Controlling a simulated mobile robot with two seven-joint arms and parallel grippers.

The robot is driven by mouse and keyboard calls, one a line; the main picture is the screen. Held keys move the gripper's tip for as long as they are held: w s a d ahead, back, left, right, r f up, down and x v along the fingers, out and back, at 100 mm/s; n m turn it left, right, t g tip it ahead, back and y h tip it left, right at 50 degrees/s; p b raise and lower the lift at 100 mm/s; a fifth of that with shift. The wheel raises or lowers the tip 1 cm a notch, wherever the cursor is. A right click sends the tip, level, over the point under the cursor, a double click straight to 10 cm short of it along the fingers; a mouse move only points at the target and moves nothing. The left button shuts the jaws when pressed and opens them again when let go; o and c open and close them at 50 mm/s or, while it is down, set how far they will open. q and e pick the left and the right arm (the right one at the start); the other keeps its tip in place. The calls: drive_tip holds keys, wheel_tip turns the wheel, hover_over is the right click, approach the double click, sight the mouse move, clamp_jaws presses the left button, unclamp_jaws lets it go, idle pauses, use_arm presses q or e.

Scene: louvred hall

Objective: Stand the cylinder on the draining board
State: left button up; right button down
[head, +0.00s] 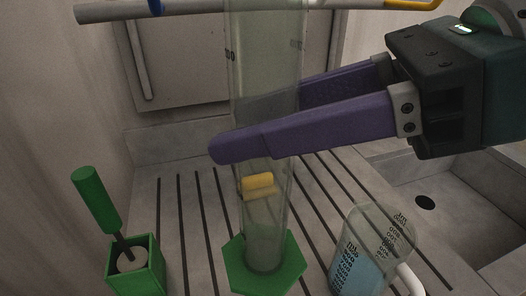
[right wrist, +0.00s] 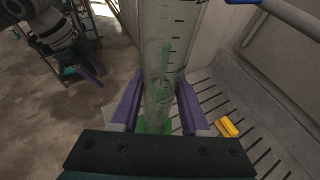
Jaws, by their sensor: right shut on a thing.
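The cylinder (head: 264,222) is a tall clear tube with printed marks and a green six-sided base. It looks upright or nearly so over the draining board (head: 190,215); I cannot tell whether its base touches the board. My right gripper (head: 255,128) is shut on the tube, one purple finger in front and one behind. The right wrist view also shows the cylinder (right wrist: 170,60) between the fingers, its base largely hidden. My left gripper (right wrist: 93,68) appears small and dark at the upper left of the right wrist view, its opening unclear.
A green holder (head: 150,270) with a green-handled brush (head: 97,200) stands left. A clear beaker (head: 365,250) of blue liquid stands right, close to the base. A yellow block (right wrist: 228,127) lies behind the cylinder. A sink (head: 430,200) is at right; a rail (head: 190,10) crosses above.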

sight(282, 261)
wheel_tip(282, 261, down, 16)
drive_tip(key=b, duration=0.2)
drive_tip(key=shift+a+f+b, duration=0.15)
drive_tip(key=shift+f+b, duration=0.05)
drive_tip(key=shift+b, duration=0.15)
drive_tip(key=shift+f+b, duration=0.55)
drive_tip(key=shift+f, duration=1.35)
drive_tip(key=shift+f+b, duration=0.3)
drive_tip(key=shift+b, duration=0.05)
drive_tip(key=shift+c, duration=2)
unclamp_jaws()
drive_tip(key=shift+r, duration=0.1)
